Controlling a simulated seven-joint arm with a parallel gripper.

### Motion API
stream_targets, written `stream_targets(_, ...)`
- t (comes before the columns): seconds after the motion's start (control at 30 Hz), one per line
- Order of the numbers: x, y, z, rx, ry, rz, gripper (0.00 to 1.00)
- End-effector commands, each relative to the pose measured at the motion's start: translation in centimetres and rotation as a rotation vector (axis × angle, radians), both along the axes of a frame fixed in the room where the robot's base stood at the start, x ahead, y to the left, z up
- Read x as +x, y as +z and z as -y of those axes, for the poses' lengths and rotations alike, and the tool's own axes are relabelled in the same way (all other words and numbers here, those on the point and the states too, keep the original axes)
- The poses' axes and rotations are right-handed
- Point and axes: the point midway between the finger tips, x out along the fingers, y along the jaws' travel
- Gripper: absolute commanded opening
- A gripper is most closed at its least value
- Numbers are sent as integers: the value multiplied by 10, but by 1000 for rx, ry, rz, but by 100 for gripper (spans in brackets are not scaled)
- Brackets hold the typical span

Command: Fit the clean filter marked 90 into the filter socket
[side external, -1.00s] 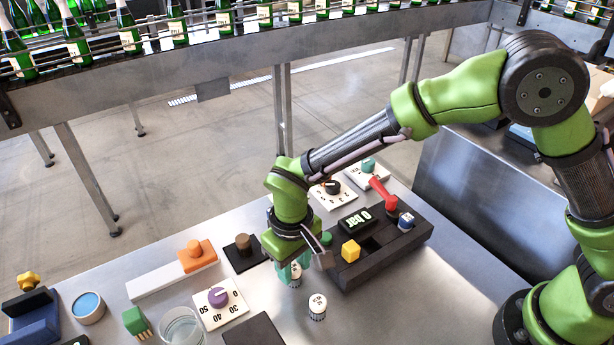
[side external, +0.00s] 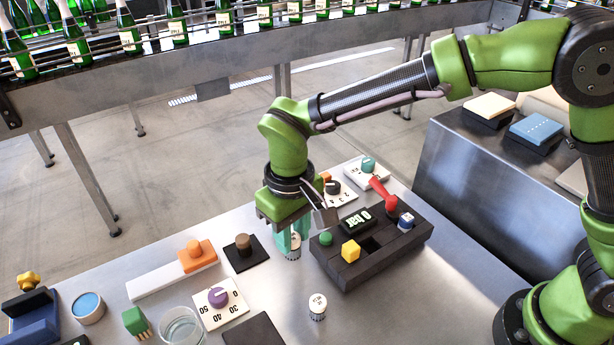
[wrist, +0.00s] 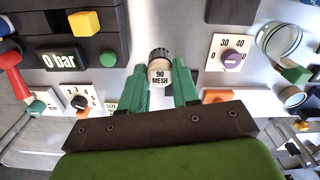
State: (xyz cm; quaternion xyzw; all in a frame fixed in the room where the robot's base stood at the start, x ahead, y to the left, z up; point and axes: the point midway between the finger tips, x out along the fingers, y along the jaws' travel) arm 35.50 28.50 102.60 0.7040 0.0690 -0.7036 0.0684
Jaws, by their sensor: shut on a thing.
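The block also carries a red lever (side external: 382,191), a green button (side external: 326,238) and a "0 bar" display (side external: 355,222). A purple dial (side external: 218,297), a brown knob (side external: 243,243) and a glass (side external: 181,328) stand to the left. Bare table lies around the standing filter.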

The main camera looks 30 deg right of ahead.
Motion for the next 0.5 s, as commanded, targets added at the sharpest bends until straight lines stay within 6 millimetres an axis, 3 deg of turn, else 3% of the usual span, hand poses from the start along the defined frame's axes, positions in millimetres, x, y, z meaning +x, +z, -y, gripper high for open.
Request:
stream_targets(0.13,9,24,18,13,-43,18,0)
stream_targets(0.27,8,38,59,18,-130,26,0)
stream_targets(0.4,-8,42,110,16,-256,24,0)
stream_targets(0.5,-23,38,135,12,-327,18,0)
